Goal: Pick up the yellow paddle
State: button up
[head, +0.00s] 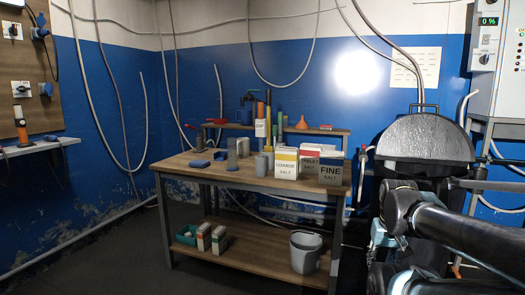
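A narrow upright yellow piece (268,114) shows at the back of the wooden workbench (230,178), among other upright coloured items by the raised shelf. It may be the yellow paddle, but it is too small to make out its shape. A white labelled container (260,128) stands beside it, and its lower end is hard to see. My dark arm fills the lower right of the head view, to the right of the bench and far from the yellow piece. I cannot make out my gripper's fingers.
Salt boxes, including coarse salt (285,167) and fine salt (331,172), stand at the bench's front right. An orange funnel (302,123) is on the raised shelf (325,131). A grey bucket (305,252) is on the lower shelf. Floor at left is clear.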

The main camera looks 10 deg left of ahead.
aim_at(268, 149)
jog(key=z, duration=0.05)
jog(key=i, duration=0.85)
jog(key=z, duration=0.05)
